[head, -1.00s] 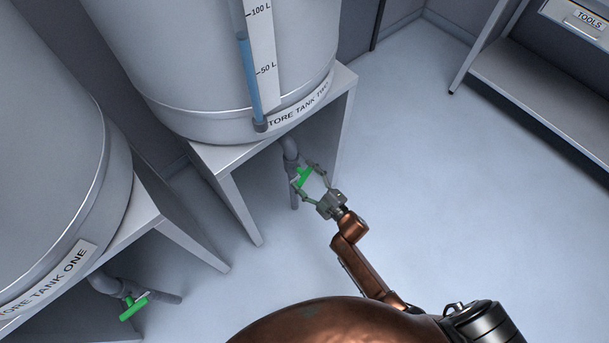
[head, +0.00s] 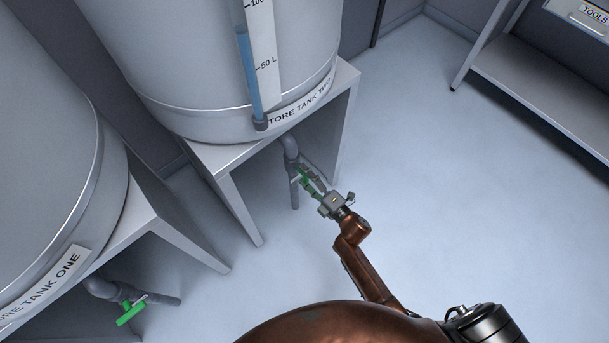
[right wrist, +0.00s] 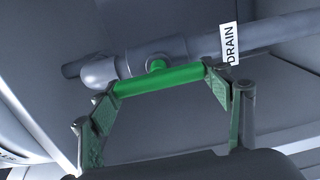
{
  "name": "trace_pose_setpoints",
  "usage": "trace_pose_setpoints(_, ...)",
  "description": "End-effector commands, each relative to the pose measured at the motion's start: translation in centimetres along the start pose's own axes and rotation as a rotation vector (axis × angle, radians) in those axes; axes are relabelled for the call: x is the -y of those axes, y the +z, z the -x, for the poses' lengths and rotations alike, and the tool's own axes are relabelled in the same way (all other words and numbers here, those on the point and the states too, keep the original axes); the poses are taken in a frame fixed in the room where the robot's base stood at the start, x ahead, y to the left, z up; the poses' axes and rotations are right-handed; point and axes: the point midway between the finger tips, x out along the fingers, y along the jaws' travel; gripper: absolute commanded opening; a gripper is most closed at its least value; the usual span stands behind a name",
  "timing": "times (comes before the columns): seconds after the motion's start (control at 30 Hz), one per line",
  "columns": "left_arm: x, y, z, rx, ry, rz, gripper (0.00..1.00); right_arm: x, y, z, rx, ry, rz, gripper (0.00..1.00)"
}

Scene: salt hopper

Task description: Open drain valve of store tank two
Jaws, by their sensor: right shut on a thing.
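Store tank two (head: 200,70) stands on a grey stand, with its drain pipe (head: 290,148) coming out below. The green valve handle (head: 301,176) is on this pipe, partly hidden by my right gripper (head: 308,182). In the right wrist view the green handle (right wrist: 155,79) is a bar lying roughly along the pipe in the picture. The right gripper's fingers (right wrist: 165,95) are shut on the bar, one at each end. A white DRAIN label (right wrist: 231,57) hangs on the pipe. My left gripper is not in view.
Store tank one (head: 50,150) is at the left, with its own green valve handle (head: 131,312) below. A level tube (head: 249,70) on tank two shows blue above 50 L. A shelf (head: 540,80) stands at the upper right. The floor between is clear.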

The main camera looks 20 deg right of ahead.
Motion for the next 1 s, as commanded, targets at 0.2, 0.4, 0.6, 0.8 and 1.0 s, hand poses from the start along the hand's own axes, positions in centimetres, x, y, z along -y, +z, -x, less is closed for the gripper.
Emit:
trace_pose_setpoints(0.2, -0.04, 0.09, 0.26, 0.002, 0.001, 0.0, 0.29, 0.01, -0.07, -0.05, -0.001, 0.0, 0.023, 0.48)
trace_pose_setpoints(0.4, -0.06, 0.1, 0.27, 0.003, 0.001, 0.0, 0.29, 0.0, -0.08, -0.05, -0.001, 0.0, 0.025, 0.48)
trace_pose_setpoints(0.6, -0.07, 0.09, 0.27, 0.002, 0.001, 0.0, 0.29, 0.0, -0.07, -0.04, -0.001, 0.0, 0.025, 0.77)
trace_pose_setpoints(0.8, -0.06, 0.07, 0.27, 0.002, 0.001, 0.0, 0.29, 0.02, -0.01, 0.0, 0.0, 0.0, 0.023, 0.9)
trace_pose_setpoints(1.0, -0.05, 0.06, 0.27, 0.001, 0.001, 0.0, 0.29, 0.02, 0.01, 0.02, 0.0, 0.0, 0.022, 0.9)
